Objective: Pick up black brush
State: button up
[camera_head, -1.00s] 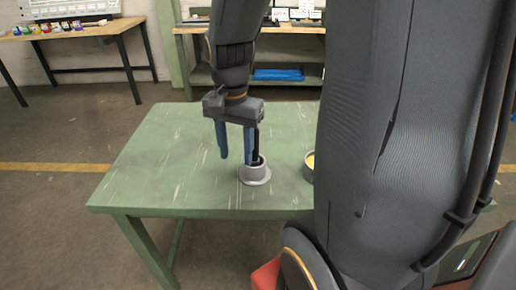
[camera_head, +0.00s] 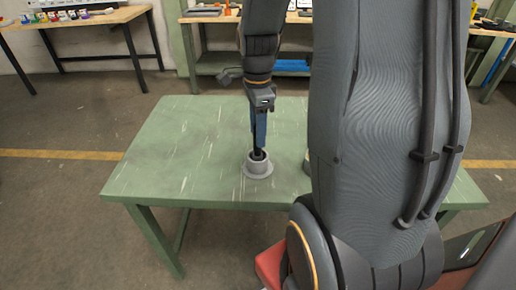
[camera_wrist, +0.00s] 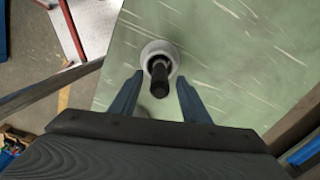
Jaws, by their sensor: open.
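The black brush (camera_wrist: 160,82) stands upright in a round grey holder (camera_wrist: 152,50) on the green table. In the wrist view its handle points toward the camera, between the two blue fingers of my gripper (camera_wrist: 157,95). The fingers are apart, with a gap on each side of the handle. In the head view my gripper (camera_head: 259,146) points down just above the grey holder (camera_head: 258,171). The fingers mostly hide the brush there, and only a dark bit (camera_head: 258,154) shows at the holder's mouth.
The green table (camera_head: 170,165) is clear to the left of the holder. A second small container (camera_head: 307,165) is mostly hidden behind my arm on the right. A wooden bench (camera_head: 85,22) and a shelf (camera_head: 210,78) stand at the back.

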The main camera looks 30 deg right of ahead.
aim_at(257, 154)
jog(key=shift+f, duration=1.35)
jog(key=shift+c, duration=0.3)
grip_shut()
jog(key=shift+r, duration=0.1)
